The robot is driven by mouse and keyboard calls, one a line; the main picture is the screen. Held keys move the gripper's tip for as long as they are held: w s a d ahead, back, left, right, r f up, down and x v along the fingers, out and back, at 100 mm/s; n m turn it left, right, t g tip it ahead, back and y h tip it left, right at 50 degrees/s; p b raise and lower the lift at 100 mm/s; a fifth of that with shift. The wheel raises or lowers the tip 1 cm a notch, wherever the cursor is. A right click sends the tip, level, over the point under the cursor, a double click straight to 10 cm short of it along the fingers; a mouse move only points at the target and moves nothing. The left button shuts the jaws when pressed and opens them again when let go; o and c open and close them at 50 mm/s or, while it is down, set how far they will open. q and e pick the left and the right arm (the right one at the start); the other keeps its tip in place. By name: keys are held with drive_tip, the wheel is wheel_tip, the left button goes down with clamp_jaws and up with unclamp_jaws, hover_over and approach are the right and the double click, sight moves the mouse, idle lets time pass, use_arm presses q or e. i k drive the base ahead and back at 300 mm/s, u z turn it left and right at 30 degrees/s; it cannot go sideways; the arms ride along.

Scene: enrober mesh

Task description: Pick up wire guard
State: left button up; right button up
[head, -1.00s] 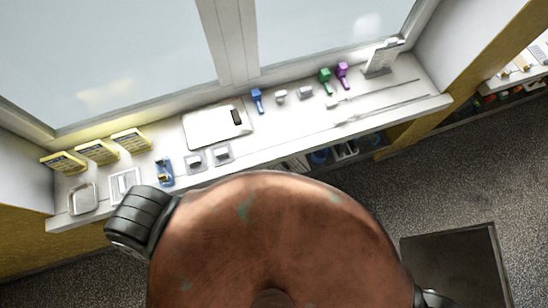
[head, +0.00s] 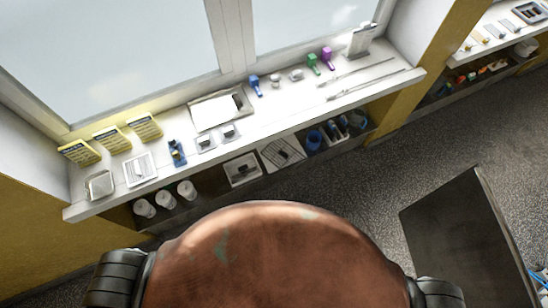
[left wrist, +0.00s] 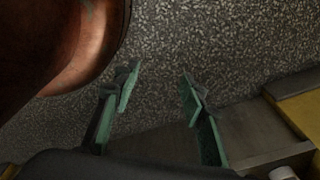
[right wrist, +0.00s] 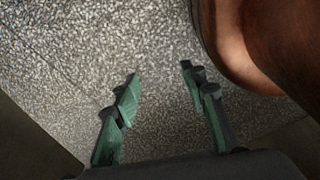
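No piece is clearly recognisable as the wire guard. On the lower shelf in the head view, a pale flat panel with dark parallel lines (head: 274,161) could be it, but it is too small to be sure. A white gridded panel (head: 134,176) lies on the counter at the left. My left gripper (left wrist: 160,85) is open and empty in the left wrist view, above the speckled floor. My right gripper (right wrist: 160,78) is open and empty in the right wrist view, also over floor. Neither gripper shows in the head view, and both are away from the counter items.
The white counter (head: 240,152) under the window holds yellow boxes (head: 111,138), a white tray (head: 205,124), coloured scoop-like tools and thin rods (head: 365,90). White cups (head: 166,200) and a blue container (head: 314,139) stand below. A dark flat-topped block (head: 455,240) stands at right; floor between is clear.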

sight(280, 152)
drive_tip(key=z, duration=1.95)
drive_tip(key=i, duration=0.55)
drive_tip(key=u, duration=2.9)
